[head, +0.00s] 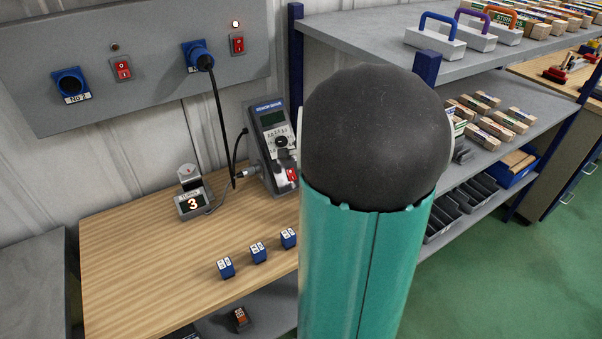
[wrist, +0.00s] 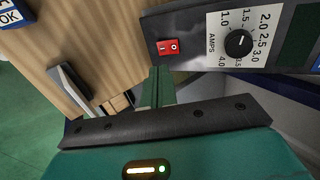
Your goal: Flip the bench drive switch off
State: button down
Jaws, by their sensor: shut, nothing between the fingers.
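The bench drive (head: 268,150) is a grey sloped box with a dark display, a white dial plate and a red switch (head: 292,175) low on its face. In the wrist view the red rocker switch (wrist: 168,46), with white marks, sits beside the round black amps knob (wrist: 238,43). I cannot tell which way the rocker is pressed. My gripper (wrist: 158,74) is shut and empty, its green fingertips just below the switch in the picture, apparently without covering it. Contact cannot be told. In the head view my arm hides the gripper and part of the drive.
A small unit showing 3 (head: 193,204) and several blue blocks (head: 258,253) stand on the wooden bench (head: 130,250). A black cable hangs from the wall panel (head: 150,30), which has its own red switches. Shelves (head: 480,150) with boxes stand right.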

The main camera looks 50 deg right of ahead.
notch_tip(320, 180, up, 8)
jog(key=s, duration=0.2)
jog(key=shift+a, duration=0.15)
jog(key=shift+s+a, duration=0.1)
dwell(0.3)
jog(key=w+a+r+n+y, duration=0.1)
jog(key=a+r+n, duration=0.2)
jog(key=a+n, duration=1.1)
jog(key=s+a+n, duration=0.3)
jog(key=s+a, duration=0.1)
jog(key=a, duration=0.6)
jog(key=s+a+n, duration=0.4)
jog(key=a, duration=0.7)
jog(key=shift+s+a+g+y, duration=0.15)
jog(key=shift+s+g+y, duration=0.15)
jog(key=shift+s+y, duration=0.1)
